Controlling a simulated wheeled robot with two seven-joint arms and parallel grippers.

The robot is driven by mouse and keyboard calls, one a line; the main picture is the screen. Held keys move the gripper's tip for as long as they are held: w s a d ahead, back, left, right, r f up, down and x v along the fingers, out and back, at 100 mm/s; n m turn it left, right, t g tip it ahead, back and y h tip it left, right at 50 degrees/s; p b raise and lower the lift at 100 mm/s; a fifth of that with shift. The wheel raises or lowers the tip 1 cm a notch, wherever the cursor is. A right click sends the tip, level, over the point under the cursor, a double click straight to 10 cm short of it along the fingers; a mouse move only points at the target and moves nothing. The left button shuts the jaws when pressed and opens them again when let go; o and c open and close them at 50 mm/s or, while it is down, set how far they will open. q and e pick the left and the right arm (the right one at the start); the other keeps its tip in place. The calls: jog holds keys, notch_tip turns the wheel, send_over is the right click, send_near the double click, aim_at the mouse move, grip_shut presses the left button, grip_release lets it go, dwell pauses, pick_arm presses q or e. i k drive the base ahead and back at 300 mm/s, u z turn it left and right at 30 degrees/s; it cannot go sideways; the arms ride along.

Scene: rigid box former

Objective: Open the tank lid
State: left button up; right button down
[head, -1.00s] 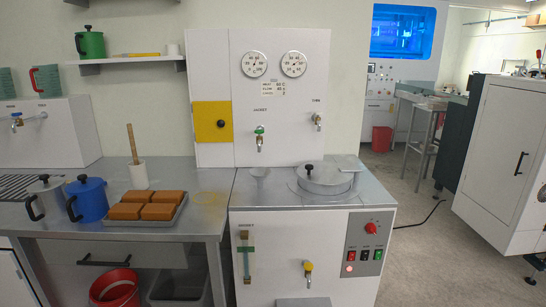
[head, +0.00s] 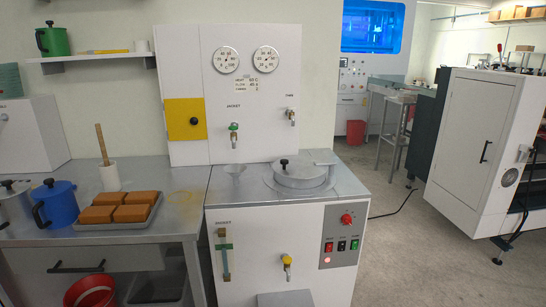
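The tank is built into the white cabinet (head: 270,235) in the middle of the head view. Its round grey metal lid (head: 302,176) lies flat on the cabinet's steel top and looks closed. A black knob (head: 284,163) stands up at the left side of the lid. A flat metal piece (head: 322,157) lies at the lid's back right. Neither of my grippers shows in the head view.
Behind rises a white panel with gauges, a green-handled tap (head: 234,128) and a yellow plate (head: 185,118). A tray of orange blocks (head: 150,219) and a blue jug (head: 56,203) stand on the left bench.

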aim_at(292, 167)
jog(key=z, duration=1.75)
jog(key=i, duration=2.15)
jog(key=u, duration=2.65)
